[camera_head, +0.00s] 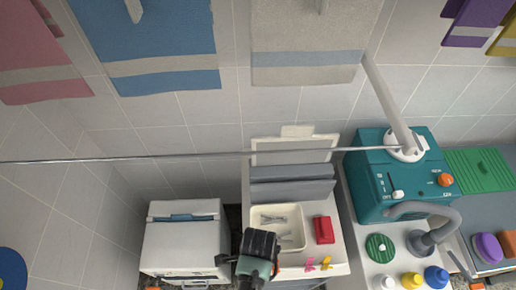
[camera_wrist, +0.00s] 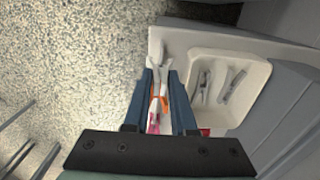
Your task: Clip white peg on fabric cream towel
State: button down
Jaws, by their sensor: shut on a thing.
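The cream towel (camera_head: 305,40), with a pale blue-grey band, hangs at the top middle of the head view. My gripper (camera_wrist: 160,80) is shut on a white peg (camera_wrist: 157,58) that stands out between the blue fingers in the wrist view. In the head view my gripper (camera_head: 262,240) is at the front of the white counter, beside the tray and well below the towel; the held peg is hidden there. More pegs (camera_wrist: 233,84) lie in the cream tray (camera_wrist: 262,78), which also shows in the head view (camera_head: 299,246).
A red item (camera_head: 323,230), a pink peg (camera_head: 310,265) and a yellow peg (camera_head: 326,263) are on the counter. A thin rail (camera_head: 200,156) crosses the head view. A teal machine (camera_head: 372,180) stands right. A blue towel (camera_head: 150,35) hangs left.

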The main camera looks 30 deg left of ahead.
jog(key=shift+r+p, duration=2.35)
jog(key=shift+r, duration=0.1)
jog(key=shift+w, duration=0.1)
